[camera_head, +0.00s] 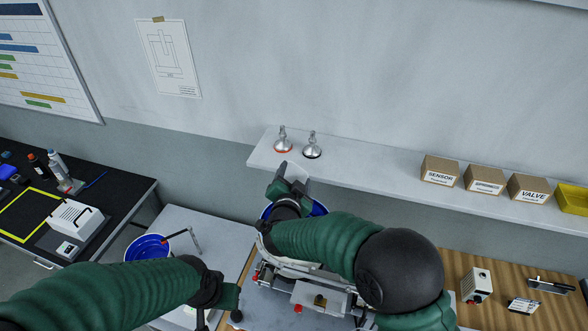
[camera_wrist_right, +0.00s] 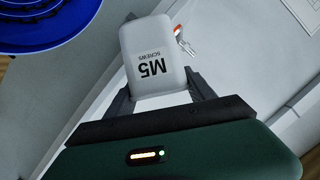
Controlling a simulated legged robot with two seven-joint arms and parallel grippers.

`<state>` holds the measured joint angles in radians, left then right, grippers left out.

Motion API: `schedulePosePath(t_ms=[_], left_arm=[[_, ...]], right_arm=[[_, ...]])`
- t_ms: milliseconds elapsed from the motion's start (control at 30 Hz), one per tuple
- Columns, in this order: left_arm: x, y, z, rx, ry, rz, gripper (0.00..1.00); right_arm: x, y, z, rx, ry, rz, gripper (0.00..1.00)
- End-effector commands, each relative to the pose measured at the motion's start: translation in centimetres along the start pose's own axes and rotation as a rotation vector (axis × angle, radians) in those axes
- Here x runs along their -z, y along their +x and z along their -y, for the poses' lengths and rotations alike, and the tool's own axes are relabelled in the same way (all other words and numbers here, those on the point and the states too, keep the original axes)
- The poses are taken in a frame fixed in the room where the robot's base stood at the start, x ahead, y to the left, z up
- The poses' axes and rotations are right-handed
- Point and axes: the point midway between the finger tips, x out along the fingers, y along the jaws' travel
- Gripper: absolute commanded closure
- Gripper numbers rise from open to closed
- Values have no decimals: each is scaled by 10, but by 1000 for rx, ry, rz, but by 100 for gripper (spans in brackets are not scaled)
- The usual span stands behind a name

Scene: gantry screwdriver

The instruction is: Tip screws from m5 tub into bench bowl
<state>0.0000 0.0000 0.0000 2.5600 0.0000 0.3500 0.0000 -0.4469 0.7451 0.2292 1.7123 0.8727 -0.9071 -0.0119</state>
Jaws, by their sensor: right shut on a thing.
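The white M5 screws tub (camera_wrist_right: 155,58) is between the fingers of my right gripper (camera_wrist_right: 165,98), which is shut on it. Its label reads upside down in the right wrist view. In the head view the tub (camera_head: 296,171) shows as a pale block at my right gripper (camera_head: 287,182), in front of the shelf. A blue bowl (camera_head: 318,208) shows partly behind my right gripper; a blue rim (camera_wrist_right: 60,42) fills the wrist view's upper left. Another blue bowl (camera_head: 147,248) stands on the left bench. My left gripper (camera_head: 224,298) is low in the middle, its fingers unclear. The tub's contents are hidden.
The wall shelf (camera_head: 365,163) carries two silver stands (camera_head: 298,147), labelled cardboard boxes (camera_head: 484,180) and a yellow bin (camera_head: 572,198). A fixture with red knobs (camera_head: 305,292) sits below my right arm. A black table (camera_head: 108,190) is at left, a wooden surface (camera_head: 520,280) at right.

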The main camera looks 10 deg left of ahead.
Motion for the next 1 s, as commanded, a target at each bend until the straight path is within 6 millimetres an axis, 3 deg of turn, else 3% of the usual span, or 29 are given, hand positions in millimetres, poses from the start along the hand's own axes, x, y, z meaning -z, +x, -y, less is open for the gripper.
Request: schedulePosePath(t_ms=[100, 1000], left_arm=[[5, -21, 0, 0, 0, 0, 63], [29, -122, 0, 0, 0, 0, 63]], right_arm=[[7, -2, 6, -16, -54, 0, 86], [24, -8, 18, -164, -537, -1, 86]])
